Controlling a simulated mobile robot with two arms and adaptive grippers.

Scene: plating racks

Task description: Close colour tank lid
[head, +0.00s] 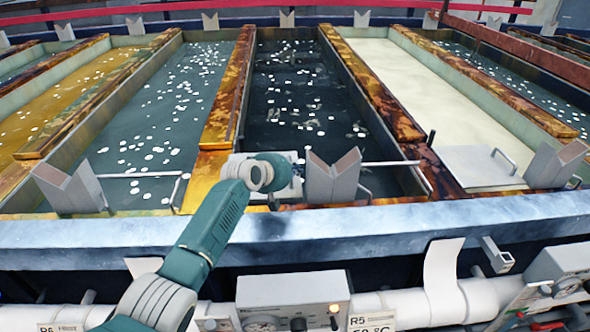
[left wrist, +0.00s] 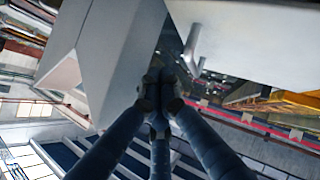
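A light grey plate, which looks like a tank lid (head: 292,156), lies at the front of the dark central tank (head: 300,95). My left arm and gripper partly hide it. My left gripper (head: 280,175) is over this plate, just left of a V-shaped grey block. In the left wrist view the fingers of my left gripper (left wrist: 160,95) come together at their tips, with nothing visible between them. A pale flat panel with a bar handle (left wrist: 194,50) shows beyond and to the right of the tips; they look apart from the handle. My right gripper is not in view.
V-shaped grey blocks (head: 333,177) stand along the front rim (head: 420,222). Another grey lid (head: 470,165) with a handle lies on the right. Rusty dividers (head: 228,95) separate the tanks. A control box (head: 292,292) and pipes run below the rim.

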